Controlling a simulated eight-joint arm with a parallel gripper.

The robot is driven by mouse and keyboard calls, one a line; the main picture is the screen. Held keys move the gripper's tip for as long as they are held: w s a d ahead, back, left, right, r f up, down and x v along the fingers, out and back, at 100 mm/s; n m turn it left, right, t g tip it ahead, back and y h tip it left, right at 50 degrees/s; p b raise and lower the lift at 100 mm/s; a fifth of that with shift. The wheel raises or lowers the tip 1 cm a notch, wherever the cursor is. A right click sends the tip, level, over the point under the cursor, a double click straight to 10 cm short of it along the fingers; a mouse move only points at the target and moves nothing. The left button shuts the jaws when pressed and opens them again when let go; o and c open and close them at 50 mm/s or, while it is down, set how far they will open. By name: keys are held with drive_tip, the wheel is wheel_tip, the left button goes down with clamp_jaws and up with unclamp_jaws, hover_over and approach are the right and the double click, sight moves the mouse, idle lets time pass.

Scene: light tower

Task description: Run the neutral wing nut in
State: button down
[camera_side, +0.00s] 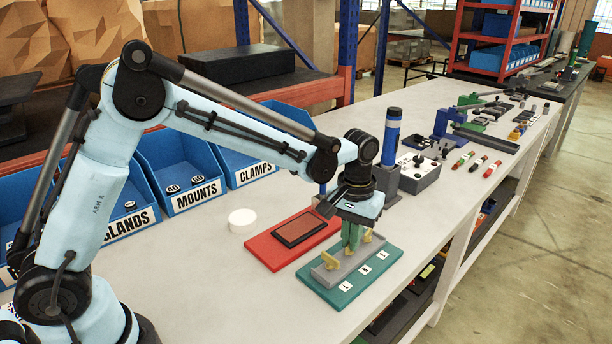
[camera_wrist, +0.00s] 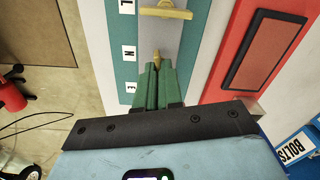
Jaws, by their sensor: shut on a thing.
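A grey terminal block (camera_side: 343,268) stands on a teal base (camera_side: 334,297) with white labels along its front. In the wrist view the label N (camera_wrist: 129,53) sits between L (camera_wrist: 127,6) and E (camera_wrist: 131,87). My gripper's green fingers (camera_side: 351,236) point down at the middle of the block, shut on the neutral wing nut (camera_wrist: 156,55). Only a brass tip of that nut shows past the fingers. The brass L wing nut (camera_wrist: 165,12) is clear of the fingers; it also shows in the side view (camera_side: 330,261). Another brass wing nut (camera_side: 367,235) stands to the right. The neutral nut's threading depth is hidden.
A red tray (camera_side: 272,250) with a brown pad lies just behind the base. A white disc (camera_side: 242,220) and blue bins (camera_side: 185,185) are farther left. A grey box with a dark-and-blue cylinder (camera_side: 393,130) stands behind right. The bench's front edge is close to the base.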

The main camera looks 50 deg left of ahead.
drive_tip(key=m, duration=0.4)
drive_tip(key=shift+r+m, duration=0.1)
drive_tip(key=shift+m, duration=0.3)
drive_tip(key=m, duration=0.4)
drive_tip(key=shift+m, duration=0.3)
drive_tip(key=m, duration=1.3)
drive_tip(key=shift+m, duration=0.3)
drive_tip(key=m, duration=0.8)
drive_tip(key=shift+m, duration=2.3)
